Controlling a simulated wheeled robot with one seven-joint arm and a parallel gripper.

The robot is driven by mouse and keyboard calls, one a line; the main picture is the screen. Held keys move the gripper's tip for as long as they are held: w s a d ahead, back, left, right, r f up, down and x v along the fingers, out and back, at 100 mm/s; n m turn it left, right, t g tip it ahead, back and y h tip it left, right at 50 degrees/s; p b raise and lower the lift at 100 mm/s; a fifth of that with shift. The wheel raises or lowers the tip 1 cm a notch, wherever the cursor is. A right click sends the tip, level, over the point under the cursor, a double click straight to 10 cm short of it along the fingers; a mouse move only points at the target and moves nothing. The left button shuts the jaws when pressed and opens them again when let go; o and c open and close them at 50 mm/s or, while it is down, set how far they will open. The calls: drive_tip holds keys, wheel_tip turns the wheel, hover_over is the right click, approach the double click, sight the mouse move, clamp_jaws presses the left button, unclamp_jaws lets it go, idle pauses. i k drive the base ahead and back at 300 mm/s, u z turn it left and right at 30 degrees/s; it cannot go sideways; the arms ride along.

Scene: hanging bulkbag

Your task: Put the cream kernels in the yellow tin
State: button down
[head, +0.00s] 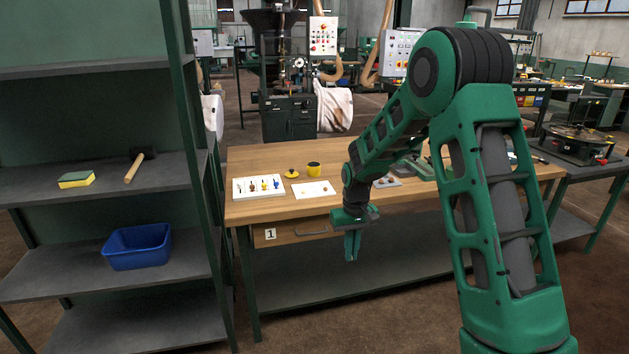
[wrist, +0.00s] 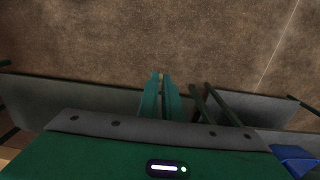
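The yellow tin (head: 314,169) stands upright on the wooden workbench, near its back left. A small yellow piece (head: 291,173), perhaps its lid, lies left of it. A white sheet (head: 306,191) lies in front of the tin with a tiny brownish spot (head: 324,189) on it. I cannot tell whether that spot is the cream kernels. My gripper (head: 353,257) hangs pointing down in front of the bench's front edge, below the top and apart from the tin and sheet. Its green fingers (wrist: 161,78) are close together, with nothing visibly held.
A white board (head: 258,195) with several small items lies left of the sheet. A drawer (head: 290,233) marked 1 is under the benchtop. A shelf at left holds a sponge (head: 76,180), a hammer (head: 135,167) and a blue bin (head: 138,247). Grey parts (head: 387,182) lie behind my arm.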

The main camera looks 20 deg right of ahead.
sight(313, 174)
drive_tip(key=u, duration=0.95)
drive_tip(key=i, duration=0.95)
drive_tip(key=z, duration=1.35)
